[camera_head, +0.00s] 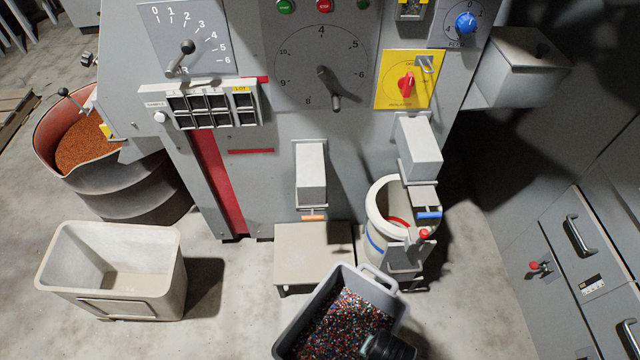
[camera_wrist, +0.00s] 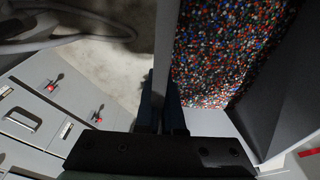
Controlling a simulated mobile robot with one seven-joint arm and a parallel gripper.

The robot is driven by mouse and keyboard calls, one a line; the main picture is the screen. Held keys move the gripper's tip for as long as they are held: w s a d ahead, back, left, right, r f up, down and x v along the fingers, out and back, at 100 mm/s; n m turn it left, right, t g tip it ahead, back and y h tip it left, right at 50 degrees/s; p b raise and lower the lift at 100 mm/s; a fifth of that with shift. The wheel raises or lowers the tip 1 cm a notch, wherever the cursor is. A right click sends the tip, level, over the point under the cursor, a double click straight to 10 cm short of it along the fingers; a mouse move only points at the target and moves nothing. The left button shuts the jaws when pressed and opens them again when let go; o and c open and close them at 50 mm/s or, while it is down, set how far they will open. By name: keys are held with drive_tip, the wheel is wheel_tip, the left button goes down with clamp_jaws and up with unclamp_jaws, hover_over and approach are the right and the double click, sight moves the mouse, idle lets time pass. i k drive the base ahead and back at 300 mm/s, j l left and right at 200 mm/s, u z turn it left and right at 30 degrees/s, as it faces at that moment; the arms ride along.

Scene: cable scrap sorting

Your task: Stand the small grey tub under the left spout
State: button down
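The small grey tub (camera_head: 372,288) is at the bottom centre of the head view, turned at an angle and holding many-coloured granules. My gripper (camera_head: 383,345) is at its near right side. In the wrist view, the fingers of my gripper (camera_wrist: 163,105) are closed on either side of the tub's wall (camera_wrist: 167,45), with granules to the right. The left spout (camera_head: 311,175) is a grey chute with an orange handle on the machine front. A low stand (camera_head: 310,252) is below it, bare on top. The tub is in front of the stand and overlaps its front right corner in the picture.
The right spout (camera_head: 420,148) has a blue handle above a round pale bin (camera_head: 376,215), just right of the stand. A big beige tub (camera_head: 110,290) is on the floor at left. A drum of orange granules (camera_head: 85,155) stands behind it. Grey drawers (camera_head: 580,270) line the right.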

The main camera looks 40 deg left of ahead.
sight(314, 249)
drive_tip(key=i+j, duration=0.1)
drive_tip(key=j, duration=1.25)
drive_tip(key=i+j+u, duration=0.1)
drive_tip(key=j, duration=0.6)
